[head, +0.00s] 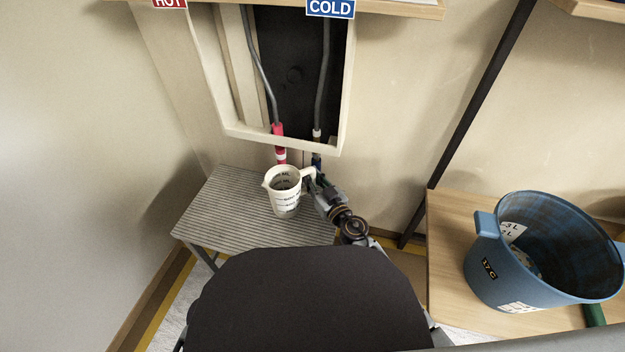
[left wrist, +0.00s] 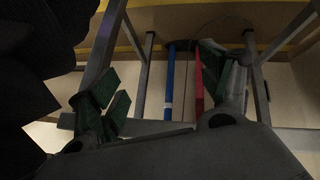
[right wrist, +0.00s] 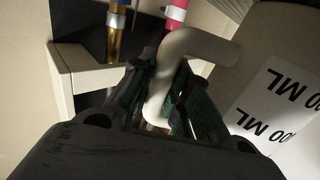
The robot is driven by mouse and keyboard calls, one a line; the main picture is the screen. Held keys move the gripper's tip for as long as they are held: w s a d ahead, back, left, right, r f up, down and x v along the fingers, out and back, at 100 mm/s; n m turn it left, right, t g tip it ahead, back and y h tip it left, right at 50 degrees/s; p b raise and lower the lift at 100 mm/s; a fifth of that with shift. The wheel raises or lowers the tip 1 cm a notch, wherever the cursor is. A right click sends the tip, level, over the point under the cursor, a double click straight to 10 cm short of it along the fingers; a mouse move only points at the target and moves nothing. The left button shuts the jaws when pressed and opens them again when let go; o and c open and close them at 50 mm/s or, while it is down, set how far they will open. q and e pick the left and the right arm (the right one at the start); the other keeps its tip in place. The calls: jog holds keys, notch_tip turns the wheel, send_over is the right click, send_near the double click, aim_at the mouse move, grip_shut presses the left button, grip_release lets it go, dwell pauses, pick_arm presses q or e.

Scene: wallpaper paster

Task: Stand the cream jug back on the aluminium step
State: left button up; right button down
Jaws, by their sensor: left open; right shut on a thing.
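The cream jug (head: 283,203) has dark volume markings and looks upright over the ribbed aluminium step (head: 215,215); I cannot tell whether its base touches the step. My right gripper (head: 314,180) is shut on the jug's handle, at the jug's right side. In the right wrist view, the fingers (right wrist: 160,95) close around the cream handle (right wrist: 182,55), with the jug's body (right wrist: 245,75) to the right. My left gripper (left wrist: 165,95) is open and empty in the left wrist view, among grey metal legs (left wrist: 143,75); it does not show in the head view.
A wall recess (head: 285,137) behind the step holds pipes, one with a red sleeve (head: 279,140). A blue bucket (head: 505,270) stands on a wooden surface (head: 448,290) at right. The step's left part is clear. A dark rounded shape (head: 310,300) covers the front.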

jog(key=shift+f, duration=0.15)
jog(key=c, duration=1.4)
grip_release()
jog(key=shift+o, duration=0.2)
jog(key=shift+r, duration=0.2)
jog(key=shift+s+d+f, duration=0.1)
jog(key=shift+s+d, duration=0.15)
jog(key=shift+s, duration=0.3)
jog(key=shift+v, duration=5.4)
